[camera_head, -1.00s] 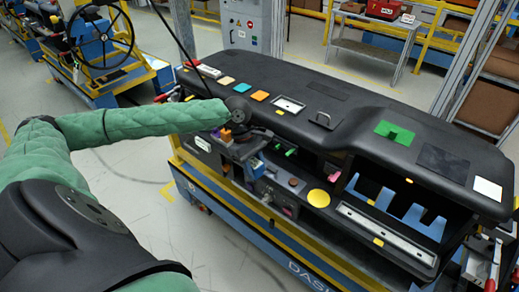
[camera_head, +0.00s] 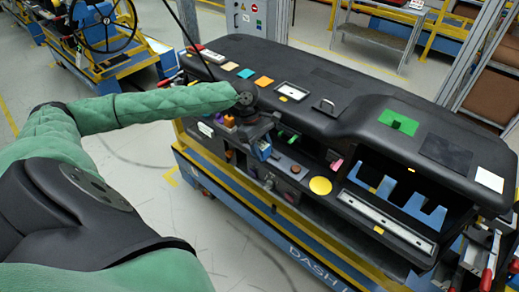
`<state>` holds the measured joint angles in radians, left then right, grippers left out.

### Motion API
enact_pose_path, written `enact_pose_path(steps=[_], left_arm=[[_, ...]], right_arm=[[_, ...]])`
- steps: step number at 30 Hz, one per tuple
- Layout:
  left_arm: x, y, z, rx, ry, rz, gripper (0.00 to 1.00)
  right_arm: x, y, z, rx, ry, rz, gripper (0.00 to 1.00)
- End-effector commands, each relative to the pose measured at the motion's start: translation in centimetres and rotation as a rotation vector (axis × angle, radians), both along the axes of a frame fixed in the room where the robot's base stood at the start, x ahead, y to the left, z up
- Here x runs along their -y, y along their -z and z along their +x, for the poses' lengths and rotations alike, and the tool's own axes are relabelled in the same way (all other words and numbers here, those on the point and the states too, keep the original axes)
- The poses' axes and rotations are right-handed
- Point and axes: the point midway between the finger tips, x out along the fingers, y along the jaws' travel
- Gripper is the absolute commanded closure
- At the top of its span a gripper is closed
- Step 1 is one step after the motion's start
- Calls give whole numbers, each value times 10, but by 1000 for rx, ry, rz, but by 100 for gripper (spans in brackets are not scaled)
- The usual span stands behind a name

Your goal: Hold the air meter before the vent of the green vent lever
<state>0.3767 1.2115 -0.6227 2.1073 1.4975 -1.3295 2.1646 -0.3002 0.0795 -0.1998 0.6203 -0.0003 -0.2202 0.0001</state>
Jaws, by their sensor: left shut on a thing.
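My left gripper (camera_head: 262,140) is in front of the dashboard's front face, left of the middle, pointing down from the green-sleeved arm. It is shut on a small blue object (camera_head: 262,149), which looks like the air meter; its face is too small to read. Small green parts (camera_head: 293,139), likely the green vent lever, show on the dashboard front just right of the gripper. The vent itself is too small and partly hidden to make out, and I cannot tell the exact gap to the meter. My right gripper is not in view.
The black dashboard (camera_head: 340,78) lies on a blue and yellow cart. A pink lever (camera_head: 336,165) and a yellow disc (camera_head: 320,186) are right of the gripper. An open bay with blue brackets (camera_head: 405,200) is further right. Floor in front is clear.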

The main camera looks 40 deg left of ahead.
Motion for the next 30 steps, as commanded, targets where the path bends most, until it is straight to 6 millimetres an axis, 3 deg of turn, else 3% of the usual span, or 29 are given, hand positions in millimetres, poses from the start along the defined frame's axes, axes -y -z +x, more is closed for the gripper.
enact_pose_path(steps=[18,30], left_arm=[[4,27,42,1,1,-1,88],[6,34,71,1,1,-1,88]], right_arm=[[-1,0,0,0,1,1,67],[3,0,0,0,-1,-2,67]])
